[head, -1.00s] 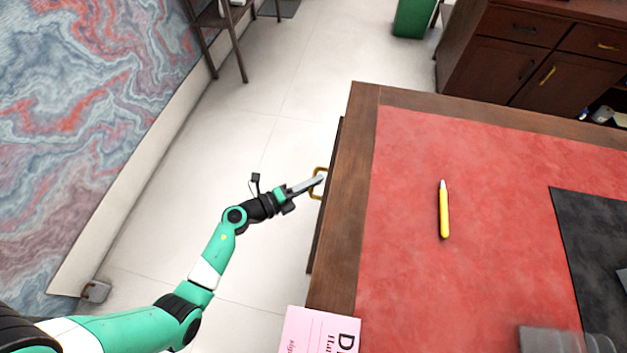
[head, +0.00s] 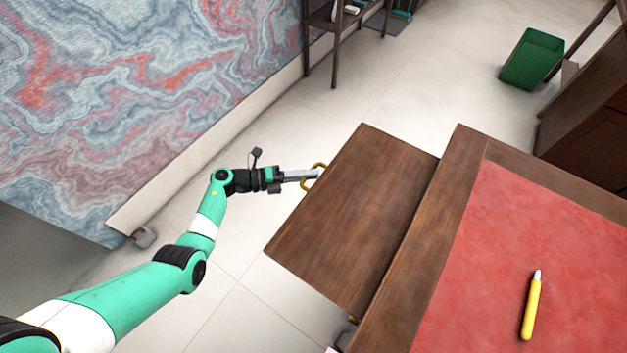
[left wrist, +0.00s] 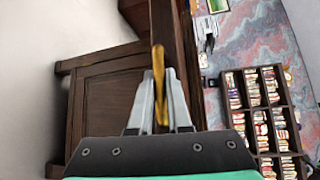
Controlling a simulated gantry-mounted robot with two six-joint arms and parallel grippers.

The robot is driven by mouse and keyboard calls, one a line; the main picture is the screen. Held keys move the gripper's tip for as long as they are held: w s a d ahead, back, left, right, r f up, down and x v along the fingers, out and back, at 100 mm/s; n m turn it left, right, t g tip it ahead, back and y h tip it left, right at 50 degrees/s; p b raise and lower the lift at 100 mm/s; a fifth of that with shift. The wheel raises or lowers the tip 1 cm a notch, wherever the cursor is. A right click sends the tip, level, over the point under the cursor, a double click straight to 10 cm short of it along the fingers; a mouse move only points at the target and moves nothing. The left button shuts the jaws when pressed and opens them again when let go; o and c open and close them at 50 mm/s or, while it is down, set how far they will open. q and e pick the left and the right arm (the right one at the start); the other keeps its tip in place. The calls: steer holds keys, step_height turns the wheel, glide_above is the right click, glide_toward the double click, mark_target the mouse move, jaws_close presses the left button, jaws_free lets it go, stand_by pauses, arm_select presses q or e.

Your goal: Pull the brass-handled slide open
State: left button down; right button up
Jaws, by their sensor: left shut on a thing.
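The wooden slide (head: 350,215) sticks well out of the left side of the desk in the head view, as a flat brown board. Its brass handle (head: 311,177) is on the board's outer left edge. My left gripper (head: 317,173) comes in from the left and is shut on the brass handle. In the left wrist view the brass handle (left wrist: 159,75) passes between the two fingers of the left gripper (left wrist: 160,95), with the slide's dark wooden edge (left wrist: 166,25) behind it. My right gripper is not in view.
The desk (head: 445,230) has a red leather top (head: 545,255) with a yellow pen-like tool (head: 531,305) on it. A green bin (head: 533,58) and a shelf stand (head: 335,35) are at the back.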

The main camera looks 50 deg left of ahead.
arm_select(q)
steer(key=shift+a, duration=0.2)
steer(key=c, duration=1.1)
jaws_free()
steer(key=shift+c, duration=0.2)
steer(key=p+v, duration=0.3)
steer(key=v, duration=0.8)
steer(key=shift+s+a+p, duration=0.2)
steer(key=shift+s+p, duration=0.1)
steer(key=shift+p, duration=0.05)
